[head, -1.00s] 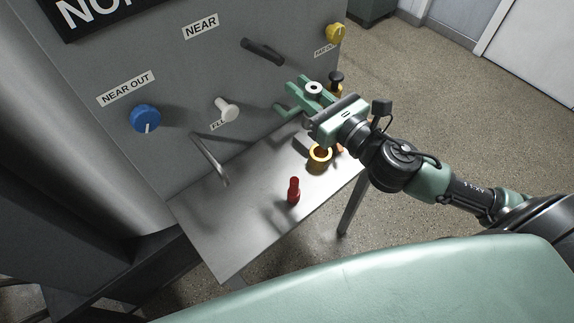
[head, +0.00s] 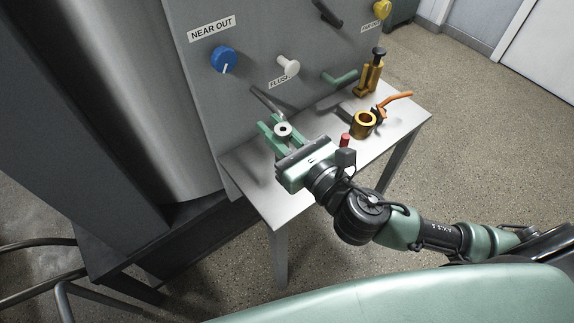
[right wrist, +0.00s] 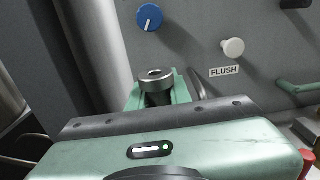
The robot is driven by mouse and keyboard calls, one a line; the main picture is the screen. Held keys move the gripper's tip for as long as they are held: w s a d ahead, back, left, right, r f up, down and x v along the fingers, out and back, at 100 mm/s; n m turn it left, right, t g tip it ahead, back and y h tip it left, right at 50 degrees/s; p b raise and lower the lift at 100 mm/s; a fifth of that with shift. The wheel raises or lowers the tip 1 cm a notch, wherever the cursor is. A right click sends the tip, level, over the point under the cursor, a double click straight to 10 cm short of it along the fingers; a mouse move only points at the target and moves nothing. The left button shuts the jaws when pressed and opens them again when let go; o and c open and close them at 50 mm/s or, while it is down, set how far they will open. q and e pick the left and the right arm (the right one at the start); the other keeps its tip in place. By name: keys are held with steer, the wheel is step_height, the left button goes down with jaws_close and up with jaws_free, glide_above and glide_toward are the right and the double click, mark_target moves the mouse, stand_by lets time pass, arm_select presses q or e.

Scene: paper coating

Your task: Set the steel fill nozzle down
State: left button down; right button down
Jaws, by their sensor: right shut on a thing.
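The steel fill nozzle (head: 283,130) is a short dark cylinder with a pale steel ring top and a hole in it. My right gripper (head: 275,126) is shut on it, with a green finger on either side. In the right wrist view the nozzle (right wrist: 155,77) stands upright between the fingers, its lower part hidden by the gripper. The gripper is over the left part of the steel shelf (head: 302,203). I cannot tell whether the nozzle touches the shelf. My left gripper is not in view.
On the shelf's right part are a red piece (head: 345,139), partly hidden by my gripper, a brass ring (head: 363,124), an orange-handled tool (head: 395,99) and a brass piece with a black knob (head: 376,60). A bent steel spout (head: 268,102) projects from the grey panel (head: 247,82) just behind the nozzle.

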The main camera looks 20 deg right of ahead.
step_height(320, 180, down, 14)
steer(key=b, duration=0.4)
steer(key=shift+f+b, duration=0.15)
steer(key=shift+b, duration=0.15)
steer(key=c, duration=1.7)
jaws_free()
steer(key=shift+f, duration=0.15)
steer(key=o, duration=0.4)
steer(key=shift+r, duration=0.25)
